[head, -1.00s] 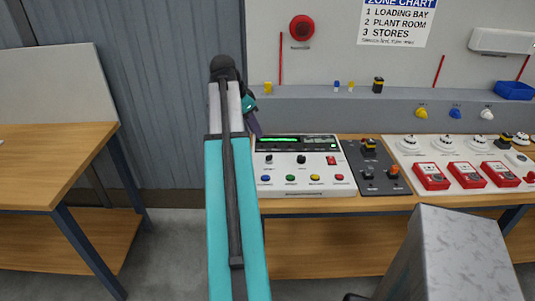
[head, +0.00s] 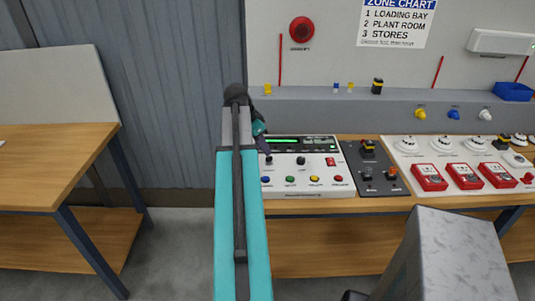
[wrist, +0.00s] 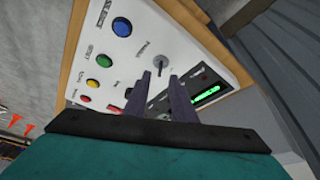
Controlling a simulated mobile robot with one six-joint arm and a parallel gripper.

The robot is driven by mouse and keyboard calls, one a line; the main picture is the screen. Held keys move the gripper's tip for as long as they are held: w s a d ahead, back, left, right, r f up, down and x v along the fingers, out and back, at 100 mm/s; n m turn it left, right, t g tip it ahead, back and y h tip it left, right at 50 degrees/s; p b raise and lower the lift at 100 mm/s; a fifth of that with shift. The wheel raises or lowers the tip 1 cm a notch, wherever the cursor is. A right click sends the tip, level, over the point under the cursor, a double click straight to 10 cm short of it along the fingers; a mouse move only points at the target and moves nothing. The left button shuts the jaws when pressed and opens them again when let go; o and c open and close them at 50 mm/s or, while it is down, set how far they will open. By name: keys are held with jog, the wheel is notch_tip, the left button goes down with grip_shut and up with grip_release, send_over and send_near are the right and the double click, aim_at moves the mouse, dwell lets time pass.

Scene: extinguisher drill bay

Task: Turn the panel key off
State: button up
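The white control panel (head: 330,188) sits on the wooden bench, with a lit green display and a row of coloured buttons. Its panel key (head: 268,160) is at the upper left of the face. In the wrist view the key (wrist: 161,67) is a small grey disc with a dark centre; its exact turn is too small to tell. My gripper (wrist: 159,78) is open, its two dark fingers apart and empty, pointing at the key area. In the head view my gripper (head: 265,146) is just above the key, partly hidden behind my arm.
A black knob (head: 301,160) and a red switch (head: 330,161) are to the right of the key. A dark switch box (head: 374,178) stands right of the panel, then red call points (head: 430,177). A grey wall ledge (head: 330,108) rises behind.

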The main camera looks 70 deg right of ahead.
aim_at(269, 157)
jog(key=shift+p+x, duration=0.5)
jog(key=shift+x, duration=1.95)
grip_shut()
